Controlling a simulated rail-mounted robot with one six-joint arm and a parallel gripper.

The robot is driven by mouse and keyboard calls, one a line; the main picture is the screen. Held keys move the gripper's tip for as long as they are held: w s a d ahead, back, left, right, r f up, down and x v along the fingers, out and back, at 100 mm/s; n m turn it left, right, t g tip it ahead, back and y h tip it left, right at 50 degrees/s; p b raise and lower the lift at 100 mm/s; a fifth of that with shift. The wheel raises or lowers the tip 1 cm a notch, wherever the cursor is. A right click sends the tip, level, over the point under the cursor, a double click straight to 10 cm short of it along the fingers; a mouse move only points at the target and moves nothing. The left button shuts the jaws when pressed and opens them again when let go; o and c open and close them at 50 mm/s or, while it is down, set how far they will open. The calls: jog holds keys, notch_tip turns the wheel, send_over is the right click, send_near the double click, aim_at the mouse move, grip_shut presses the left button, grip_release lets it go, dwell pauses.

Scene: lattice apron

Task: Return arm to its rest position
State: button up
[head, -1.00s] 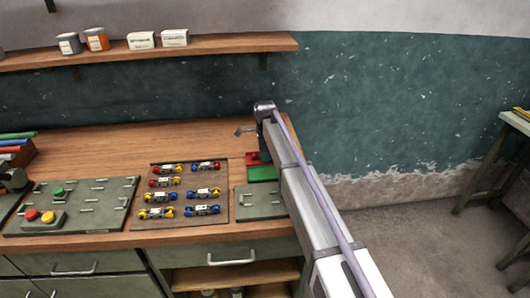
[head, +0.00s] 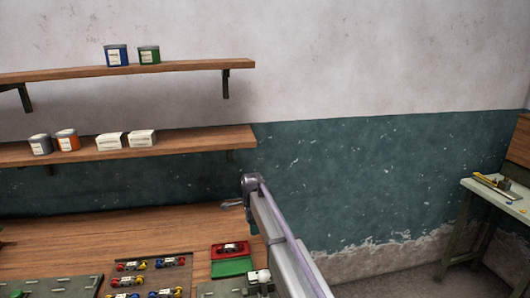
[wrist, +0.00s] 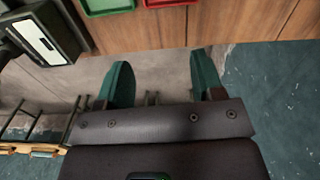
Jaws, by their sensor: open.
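My gripper (wrist: 160,82) is open and empty in the wrist view, its two teal fingers spread well apart. Between them I see only the wall and floor area. In the head view my arm reaches up from the lower right to the bench's right end, and its fingers are mostly hidden. The gripper is raised clear of a red tray (head: 218,250) and a green tray (head: 231,267). A small red car-like piece (head: 231,247) lies on the red tray. The trays also show at the wrist view's top edge, green (wrist: 105,6) left of red (wrist: 165,3).
A board with several small coloured pieces (head: 140,266) lies left of the trays. A small white object (head: 259,277) is beside my arm. Two shelves (head: 200,142) with tins and boxes hang behind. A side table (head: 490,190) stands far right. The wall nearby is bare.

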jog(key=s+d+n, duration=0.5)
jog(key=s+d, duration=0.2)
jog(key=s, duration=0.5)
jog(key=s+d+n, duration=0.5)
jog(key=s+d, duration=0.2)
jog(key=s, duration=0.6)
jog(key=s+d+n, duration=0.4)
jog(key=s+d, duration=0.2)
jog(key=s, duration=0.6)
jog(key=shift+s+d+n, duration=0.25)
jog(key=shift+d+n, duration=0.15)
